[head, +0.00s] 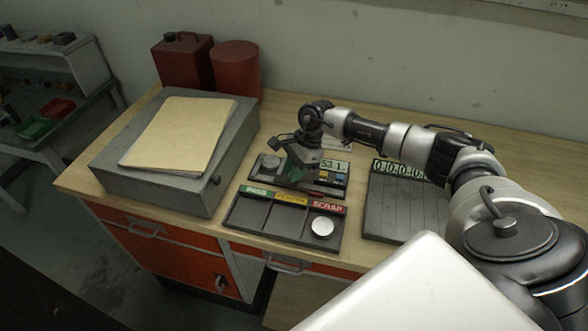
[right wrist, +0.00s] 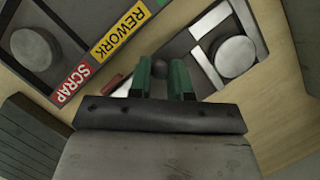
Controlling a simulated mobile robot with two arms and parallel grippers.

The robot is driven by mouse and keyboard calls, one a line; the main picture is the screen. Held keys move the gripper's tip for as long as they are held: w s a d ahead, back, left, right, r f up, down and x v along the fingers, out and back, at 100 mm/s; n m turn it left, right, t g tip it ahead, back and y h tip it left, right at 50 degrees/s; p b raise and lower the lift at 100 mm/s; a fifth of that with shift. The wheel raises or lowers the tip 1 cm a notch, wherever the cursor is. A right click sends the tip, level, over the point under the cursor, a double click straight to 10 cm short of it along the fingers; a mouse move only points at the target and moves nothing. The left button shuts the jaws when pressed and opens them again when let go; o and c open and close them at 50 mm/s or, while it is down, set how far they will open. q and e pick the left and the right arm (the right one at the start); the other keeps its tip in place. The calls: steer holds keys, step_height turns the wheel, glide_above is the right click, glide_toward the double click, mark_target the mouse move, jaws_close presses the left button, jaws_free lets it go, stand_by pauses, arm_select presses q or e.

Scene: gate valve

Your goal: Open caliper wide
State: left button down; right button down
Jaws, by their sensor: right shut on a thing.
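The caliper (head: 333,176) lies on the workbench behind the sorting tray, with a lit display reading about 53.1. In the right wrist view its pale jaws (right wrist: 209,22) flank a round metal disc (right wrist: 235,56). The disc also shows at the caliper's left end in the head view (head: 271,161). My right gripper (head: 297,174) is down over the middle of the caliper. Its green fingers (right wrist: 161,78) are shut on a small dark knob (right wrist: 160,66), mostly hidden between them. My left gripper is out of view.
The sorting tray (head: 283,238), labelled PASS, REWORK and SCRAP, is in front, with a metal disc (head: 322,227) in the SCRAP compartment. A grey slab (head: 398,212) with a digit display is right. A grey box (head: 150,183) with folders (head: 180,133) and red cans (head: 236,68) stand left and behind.

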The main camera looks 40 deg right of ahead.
steer(key=shift+s+d+f+b, duration=0.15)
steer(key=shift+s+d+b, duration=0.2)
steer(key=shift+b, duration=0.25)
steer(key=shift+s+d, duration=0.2)
steer(key=shift+s, duration=0.05)
steer(key=shift+s+d+r, duration=0.1)
steer(key=shift+s+r, duration=0.05)
steer(key=shift+r, duration=0.1)
steer(key=c, duration=1.1)
jaws_free()
steer(key=shift+o, duration=0.2)
steer(key=shift+d+r+b, duration=0.2)
steer(key=shift+r+b, duration=0.2)
steer(key=shift+r, duration=0.05)
steer(key=b+v, duration=0.3)
steer(key=v, duration=0.6)
steer(key=shift+r, duration=0.4)
